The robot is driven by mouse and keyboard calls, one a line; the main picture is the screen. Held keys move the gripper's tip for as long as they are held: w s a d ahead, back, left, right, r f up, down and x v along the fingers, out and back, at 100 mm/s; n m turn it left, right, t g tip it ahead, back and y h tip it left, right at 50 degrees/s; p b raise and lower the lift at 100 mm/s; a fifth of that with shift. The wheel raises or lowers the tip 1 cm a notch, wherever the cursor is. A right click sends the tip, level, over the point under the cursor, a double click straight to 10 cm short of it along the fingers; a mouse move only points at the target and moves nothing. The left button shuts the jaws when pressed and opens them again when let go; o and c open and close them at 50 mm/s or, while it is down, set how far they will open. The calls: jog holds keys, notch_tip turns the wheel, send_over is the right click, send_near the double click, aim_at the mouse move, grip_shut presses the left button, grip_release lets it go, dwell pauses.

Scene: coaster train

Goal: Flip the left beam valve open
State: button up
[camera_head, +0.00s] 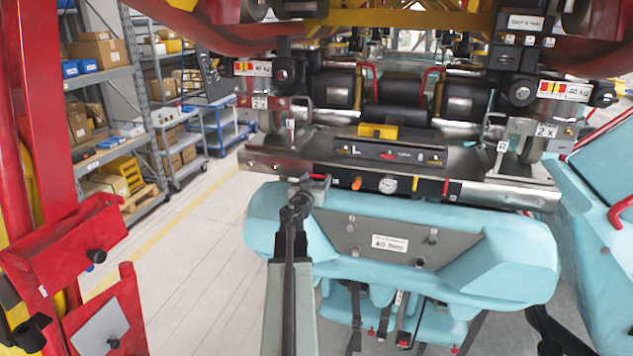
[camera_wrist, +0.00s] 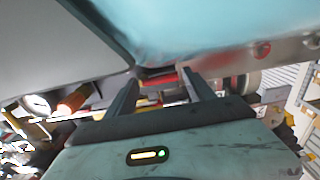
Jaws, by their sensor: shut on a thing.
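The left beam valve has a small red handle (camera_head: 320,177) at the left end of the dark panel under the train's metal beam (camera_head: 400,184). My gripper (camera_head: 304,185) reaches up to it from below and partly hides it. In the wrist view, the two dark fingers of my gripper (camera_wrist: 161,74) stand on either side of the red handle (camera_wrist: 160,79) and are shut on it. The fingers stay some way apart with the handle between them. The handle's exact angle is hard to tell.
An orange knob (camera_head: 356,183) and a round gauge (camera_head: 388,184) sit just right of the valve. A turquoise car body (camera_head: 480,255) lies close below the beam. A red frame (camera_head: 75,245) stands at the left. Shelves (camera_head: 105,110) stand behind open floor.

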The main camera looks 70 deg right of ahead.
jog(key=o, duration=1.4)
jog(key=shift+c, duration=0.2)
jog(key=shift+a, duration=0.1)
jog(key=a, duration=0.7)
jog(key=shift+s+a, duration=0.25)
jog(key=shift+a, duration=0.15)
jog(key=shift+d, duration=0.1)
